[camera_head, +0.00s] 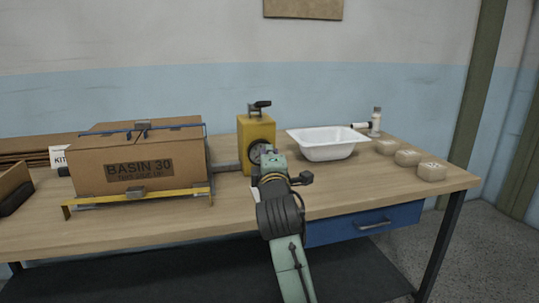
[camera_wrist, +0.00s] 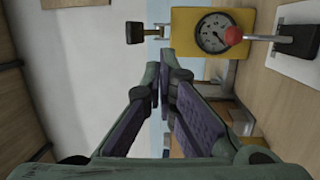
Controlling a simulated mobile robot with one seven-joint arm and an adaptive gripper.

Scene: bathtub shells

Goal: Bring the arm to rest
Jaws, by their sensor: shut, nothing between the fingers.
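My arm (camera_head: 280,215) reaches forward over the front of the workbench, with its end in front of the yellow gauge unit (camera_head: 256,135). My gripper (camera_wrist: 163,70) shows in the wrist view with its two purple-padded fingers closed together at the tips and nothing between them. I cannot tell the exact gap.
A cardboard box marked BASIN 30 (camera_head: 135,172) sits in a strapping frame (camera_head: 165,194) at left. The bench top (camera_head: 350,190) is clear at front right, above a blue drawer (camera_head: 345,228).

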